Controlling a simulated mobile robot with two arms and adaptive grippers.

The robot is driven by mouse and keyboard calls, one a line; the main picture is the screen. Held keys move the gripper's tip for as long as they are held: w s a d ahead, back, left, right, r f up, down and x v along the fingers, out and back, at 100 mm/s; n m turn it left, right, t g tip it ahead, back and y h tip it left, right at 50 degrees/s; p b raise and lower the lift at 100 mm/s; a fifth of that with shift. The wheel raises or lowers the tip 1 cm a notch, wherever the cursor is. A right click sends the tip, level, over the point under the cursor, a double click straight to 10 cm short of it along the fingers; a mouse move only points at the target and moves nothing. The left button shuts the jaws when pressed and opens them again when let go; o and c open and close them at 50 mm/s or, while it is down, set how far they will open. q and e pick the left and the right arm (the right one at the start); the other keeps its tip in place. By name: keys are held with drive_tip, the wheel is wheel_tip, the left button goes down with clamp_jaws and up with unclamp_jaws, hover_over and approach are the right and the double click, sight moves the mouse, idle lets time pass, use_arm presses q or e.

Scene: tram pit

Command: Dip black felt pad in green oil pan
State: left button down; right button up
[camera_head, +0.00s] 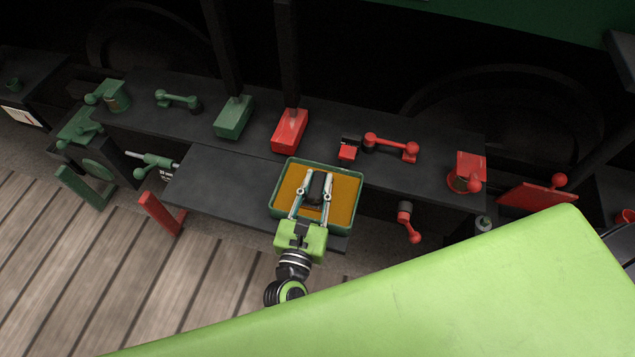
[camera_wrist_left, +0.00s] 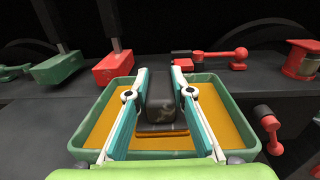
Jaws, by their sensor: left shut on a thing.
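The green oil pan (camera_head: 341,231) stands on a dark shelf and holds a flat orange-yellow layer of oil. It also shows in the left wrist view (camera_wrist_left: 242,117). My left gripper (camera_head: 317,180) is over the pan with its two fingers closed on the black felt pad (camera_wrist_left: 161,105). The pad's dark grip part is upright between the fingers, and its wider base is low inside the pan's outline. I cannot tell whether the base touches the oil. In the head view the fingers partly hide the pad. My right gripper is not in view.
A red block (camera_head: 290,130) and a green block (camera_head: 233,117) stand behind the pan. A red lever (camera_head: 390,145) and a red cup (camera_head: 465,176) are to the right. Lower right of the pan hangs another red lever (camera_head: 407,222). The shelf (camera_head: 215,185) left of the pan is bare.

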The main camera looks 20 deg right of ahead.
use_arm(q)
drive_tip(key=shift+r+p, duration=1.55)
drive_tip(key=shift+r, duration=0.7)
wheel_tip(320, 180, up, 5)
drive_tip(key=p, duration=0.4)
